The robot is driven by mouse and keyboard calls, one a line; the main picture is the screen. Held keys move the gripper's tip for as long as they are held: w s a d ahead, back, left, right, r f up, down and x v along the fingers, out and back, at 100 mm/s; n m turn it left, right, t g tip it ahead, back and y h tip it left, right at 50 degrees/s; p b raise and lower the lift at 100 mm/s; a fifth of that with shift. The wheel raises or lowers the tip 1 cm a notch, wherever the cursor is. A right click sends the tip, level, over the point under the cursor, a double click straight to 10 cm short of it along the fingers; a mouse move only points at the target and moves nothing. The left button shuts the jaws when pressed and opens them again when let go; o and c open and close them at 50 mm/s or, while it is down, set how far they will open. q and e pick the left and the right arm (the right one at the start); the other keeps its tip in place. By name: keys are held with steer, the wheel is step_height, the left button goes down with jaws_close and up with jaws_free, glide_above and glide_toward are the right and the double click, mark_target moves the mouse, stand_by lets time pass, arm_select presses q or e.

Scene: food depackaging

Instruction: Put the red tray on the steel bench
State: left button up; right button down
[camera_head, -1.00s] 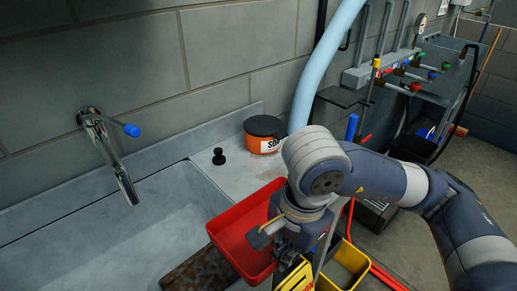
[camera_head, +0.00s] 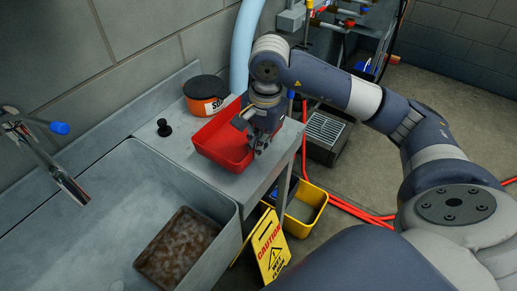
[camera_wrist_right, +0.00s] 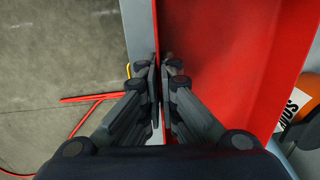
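The red tray (camera_head: 222,146) is over the steel bench (camera_head: 240,188), beside the sink. It looks level and on or very close to the bench top; I cannot tell if it touches fully. My right gripper (camera_head: 258,143) is at the tray's right side. In the right wrist view the fingers (camera_wrist_right: 160,78) are closed on either side of the red tray's wall (camera_wrist_right: 230,60), pinching it. The gripper and wrist hide part of the tray's right side in the head view. My left gripper is not in view.
An orange tub with a dark lid (camera_head: 205,95) and a black knob (camera_head: 163,127) stand behind the tray. The sink holds a brown, dirty tray (camera_head: 178,248). A yellow bucket (camera_head: 303,212) and caution sign (camera_head: 269,246) stand on the floor at right.

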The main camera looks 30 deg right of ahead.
steer(key=shift+w+d+f, duration=0.1)
steer(key=shift+d+f, duration=0.05)
steer(key=shift+f, duration=0.05)
step_height(320, 180, down, 2)
steer(key=shift+f+p, duration=0.1)
steer(key=shift+p, duration=0.45)
steer(key=shift+f, duration=0.45)
steer(key=c, duration=2.3)
jaws_free()
steer(key=shift+f, duration=0.2)
steer(key=o, duration=0.4)
steer(key=shift+o, duration=0.5)
steer(key=shift+r, duration=0.5)
arm_select(q)
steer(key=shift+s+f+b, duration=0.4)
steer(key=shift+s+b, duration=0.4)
steer(key=shift+b, duration=0.1)
arm_select(e)
step_height(320, 180, up, 11)
steer(key=s, duration=0.1)
steer(key=shift+d+r, duration=0.15)
steer(key=shift+r, duration=0.05)
steer(key=shift+s+f, duration=0.1)
